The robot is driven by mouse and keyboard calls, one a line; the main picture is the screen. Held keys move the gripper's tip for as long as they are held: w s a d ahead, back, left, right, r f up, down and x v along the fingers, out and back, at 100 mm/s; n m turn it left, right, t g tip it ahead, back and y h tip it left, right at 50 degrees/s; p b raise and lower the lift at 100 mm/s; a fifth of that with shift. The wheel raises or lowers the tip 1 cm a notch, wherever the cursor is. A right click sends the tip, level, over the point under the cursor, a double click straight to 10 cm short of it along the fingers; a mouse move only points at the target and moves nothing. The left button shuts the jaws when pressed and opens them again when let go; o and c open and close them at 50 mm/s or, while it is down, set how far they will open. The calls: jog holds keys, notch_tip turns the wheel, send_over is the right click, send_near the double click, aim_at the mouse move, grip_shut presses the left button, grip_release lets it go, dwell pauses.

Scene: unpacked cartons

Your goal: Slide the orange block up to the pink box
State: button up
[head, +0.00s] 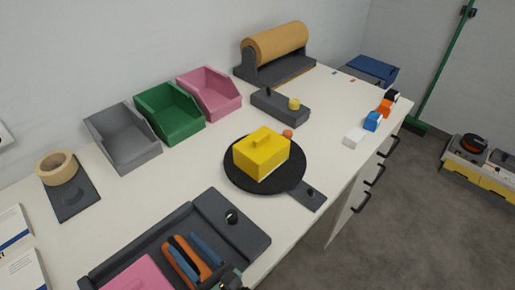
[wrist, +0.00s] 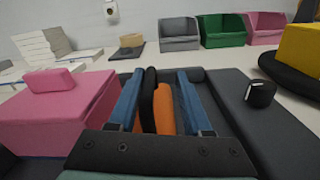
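An orange block (wrist: 164,108) with a dark side lies in a dark tray (head: 138,256); it also shows in the head view (head: 196,258). A pink box (wrist: 62,108) with a raised handle stands at the tray's left end, partly cut off at the bottom of the head view (head: 138,274). My gripper (wrist: 160,78) reaches over the tray with its two blue fingers on either side of the orange block. A gap shows between the right finger and the block, so the fingers look open. The block's lower part is hidden. A gap separates the block from the pink box, with the left finger between them.
A dark panel with a black knob (wrist: 260,94) adjoins the tray's right side. A yellow box (head: 262,154) sits on a black round plate behind. Grey (head: 122,138), green (head: 170,112) and pink (head: 210,92) bins line the wall. Small blocks lie at the table's far right.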

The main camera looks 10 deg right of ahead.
jog(key=d, duration=0.1)
jog(key=w+d, duration=0.1)
jog(key=d, duration=0.2)
jog(key=shift+w+d+f, duration=0.1)
jog(key=shift+w+d, duration=0.3)
jog(key=b+v, duration=0.1)
jog(key=v, duration=1)
jog(key=shift+s, duration=0.4)
jog(key=w+d+r+m+t+h+b, duration=0.1)
jog(key=w+r+m+t+h+b, duration=0.2)
jog(key=r+m, duration=0.5)
jog(key=w+d+r+m+t+h+b, duration=0.2)
jog(key=r+m+t+h+b, duration=0.3)
jog(key=r+m, duration=0.3)
jog(key=w+d+r+m+t+h+b, duration=0.2)
jog(key=w+r+m+t+h+b, duration=0.2)
jog(key=r+m, duration=0.4)
jog(key=shift+r+b, duration=0.4)
jog(key=shift+b, duration=0.05)
